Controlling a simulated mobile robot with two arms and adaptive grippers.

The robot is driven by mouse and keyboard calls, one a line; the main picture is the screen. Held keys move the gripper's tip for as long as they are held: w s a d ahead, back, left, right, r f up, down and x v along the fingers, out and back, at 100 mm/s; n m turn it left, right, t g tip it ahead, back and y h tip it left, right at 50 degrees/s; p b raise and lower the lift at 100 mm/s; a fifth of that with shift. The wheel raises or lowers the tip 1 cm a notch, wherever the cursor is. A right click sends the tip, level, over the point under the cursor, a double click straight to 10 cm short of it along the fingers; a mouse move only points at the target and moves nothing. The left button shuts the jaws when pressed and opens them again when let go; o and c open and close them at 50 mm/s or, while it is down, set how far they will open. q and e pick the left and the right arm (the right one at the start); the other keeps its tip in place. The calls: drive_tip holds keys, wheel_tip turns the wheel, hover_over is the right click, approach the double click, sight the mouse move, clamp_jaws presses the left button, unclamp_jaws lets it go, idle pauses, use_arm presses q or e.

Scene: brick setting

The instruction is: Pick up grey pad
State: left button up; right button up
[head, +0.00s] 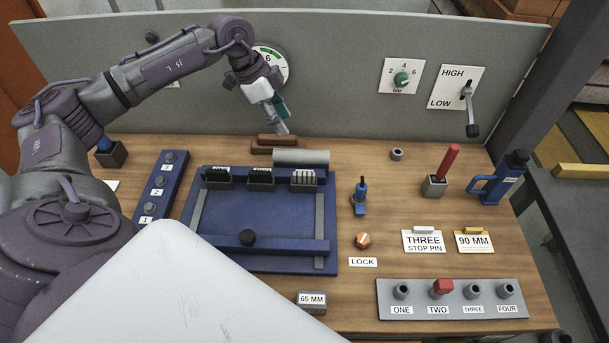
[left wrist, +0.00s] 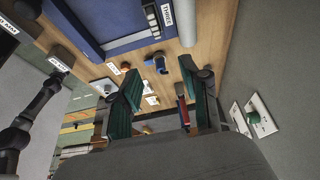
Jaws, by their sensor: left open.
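A grey, rounded, pad-like piece (head: 302,157) lies on the bench behind the blue fixture, in front of a brown block (head: 275,142). I take it to be the grey pad.
The grey back panel (head: 340,85) rises close behind the gripper. The blue fixture (head: 262,255) with black inserts fills the middle bench. A red-handled tool in a holder (head: 435,186) and a blue mug-like item (head: 488,188) stand right.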

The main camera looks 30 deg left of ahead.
use_arm(q)
drive_tip(key=b, duration=0.5)
approach(304, 173)
drive_tip(key=w+v, duration=0.1)
drive_tip(key=v, duration=0.3)
use_arm(e)
wheel_tip(304, 173, down, 6)
drive_tip(key=s, duration=0.2)
use_arm(q)
drive_tip(key=p+x, duration=0.1)
drive_tip(key=x, duration=0.7)
drive_tip(key=shift+s+f+p, duration=0.15)
drive_tip(key=shift+f+p, duration=0.2)
drive_tip(key=shift+f, duration=0.1)
drive_tip(key=shift+d+f, duration=0.1)
drive_tip(key=shift+f, duration=0.1)
drive_tip(key=x, duration=0.1)
drive_tip(key=p+x, duration=0.1)
drive_tip(key=x, duration=0.1)
drive_tip(key=p+x, duration=0.1)
drive_tip(key=shift+s+d+f, duration=0.2)
drive_tip(key=shift+s+f, duration=0.05)
drive_tip(key=shift+w+f, duration=0.1)
drive_tip(key=shift+f, duration=0.1)
drive_tip(key=c, duration=0.7)
clamp_jaws()
use_arm(e)
drive_tip(key=r, duration=0.4)
drive_tip(key=shift+w+d, duration=0.25)
drive_tip(key=shift+w, duration=0.15)
